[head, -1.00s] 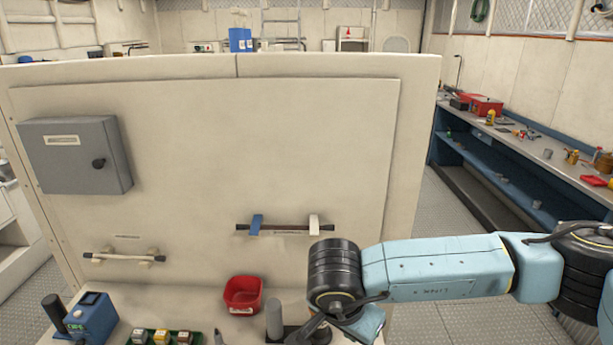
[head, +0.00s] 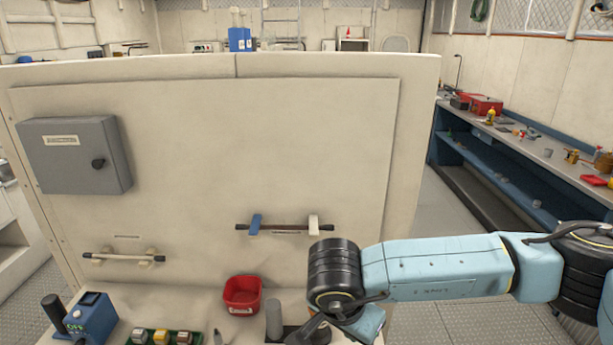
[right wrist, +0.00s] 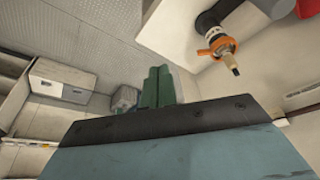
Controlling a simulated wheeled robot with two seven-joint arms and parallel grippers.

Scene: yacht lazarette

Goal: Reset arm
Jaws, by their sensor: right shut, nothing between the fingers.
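My right arm (head: 440,268) comes in from the right in the head view, bent at a black joint, and its lower part hangs down past the bottom edge. In the right wrist view my right gripper (right wrist: 157,86) shows as two green fingers side by side beyond the dark palm edge. They are shut with nothing between them. The fingers seem clear of the surfaces around them. My left arm and gripper are not in view.
A panel wall (head: 210,160) stands ahead, with a grey box (head: 75,155) and two handled bars. Below it are a red bin (head: 242,295), a grey cylinder (head: 274,318) and a blue device (head: 90,318). An orange-ringed nozzle (right wrist: 218,42) shows in the wrist view. A workbench (head: 520,145) runs along the right.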

